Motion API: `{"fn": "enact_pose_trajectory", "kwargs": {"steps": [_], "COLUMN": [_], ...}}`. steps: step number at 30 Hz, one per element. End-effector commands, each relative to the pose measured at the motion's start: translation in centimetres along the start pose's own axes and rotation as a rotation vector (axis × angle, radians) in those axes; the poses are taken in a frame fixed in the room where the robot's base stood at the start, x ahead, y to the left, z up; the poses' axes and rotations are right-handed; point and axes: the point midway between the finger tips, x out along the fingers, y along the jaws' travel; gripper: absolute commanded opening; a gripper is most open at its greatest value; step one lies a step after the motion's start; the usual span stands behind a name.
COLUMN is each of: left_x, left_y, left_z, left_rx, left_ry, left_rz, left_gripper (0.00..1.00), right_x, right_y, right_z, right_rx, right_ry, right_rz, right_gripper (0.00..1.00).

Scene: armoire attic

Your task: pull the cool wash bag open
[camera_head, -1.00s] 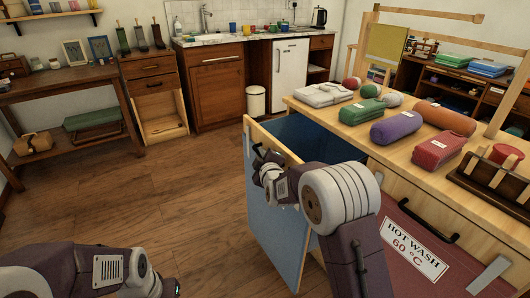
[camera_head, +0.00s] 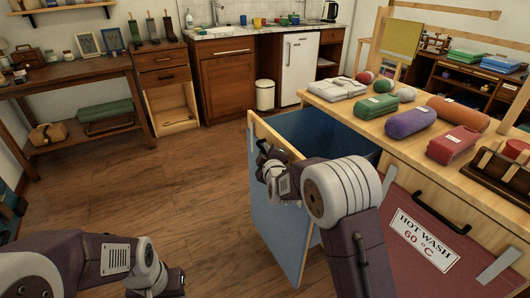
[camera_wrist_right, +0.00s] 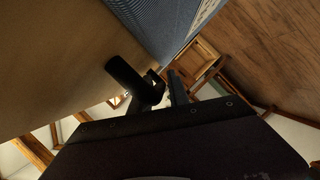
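The cool wash bag is the blue tilt-out bin (camera_head: 283,230) under the wooden counter. Its front leans out from the top, and its blue inside shows behind a pale wooden rim. My right gripper (camera_head: 268,165) is at the dark handle on the upper outer face of this front. In the right wrist view, the dark fingers (camera_wrist_right: 160,88) are close around the black handle bar (camera_wrist_right: 125,73), with the contact partly hidden. My left gripper (camera_head: 172,286) is low at the left, away from the bag, and its fingers are too unclear to read.
The red hot wash front (camera_head: 430,245) is closed to the right of the blue bag. Rolled cloth bundles, such as a purple one (camera_head: 410,122), lie on the counter (camera_head: 340,105). The wooden floor (camera_head: 190,190) left of the bag is clear.

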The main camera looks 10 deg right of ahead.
Motion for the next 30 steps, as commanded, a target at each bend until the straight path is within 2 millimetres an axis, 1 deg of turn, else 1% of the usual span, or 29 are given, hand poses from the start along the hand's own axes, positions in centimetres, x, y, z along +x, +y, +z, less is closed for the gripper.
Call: {"fn": "enact_pose_trajectory", "kwargs": {"steps": [5, 8, 15, 21, 25, 30], "left_x": [-0.1, -0.5, -2.0, -2.7, -2.8, -2.8], "left_y": [0.0, 0.0, 0.0, 0.1, 0.1, 0.1], "left_z": [0.0, -0.1, -0.2, -0.3, -0.3, -0.3], "left_rx": [0.0, 0.0, 0.0, 0.0, 0.0, 0.0], "left_ry": [0.0, 0.0, 0.0, 0.0, 0.0, 0.0], "left_rz": [0.0, 0.0, 0.0, 0.0, 0.0, 0.0], "left_gripper": [0.36, 0.36, 0.36, 0.36, 0.36, 0.36], "right_x": [-0.2, -1.1, -5.4, -8.1, -8.9, -9.1], "right_y": [0.1, 0.2, 0.2, 0.1, 0.1, 0.0], "right_z": [-0.1, -0.1, -0.2, -0.1, -0.1, 0.0], "right_rx": [0.0, 0.0, 0.0, 0.0, 0.0, 0.0], "right_ry": [0.0, 0.0, 0.001, 0.0, 0.001, 0.001], "right_rz": [0.001, -0.001, -0.001, -0.001, 0.0, 0.0], "right_gripper": [0.22, 0.22, 0.22, 0.22, 0.22, 0.22]}}
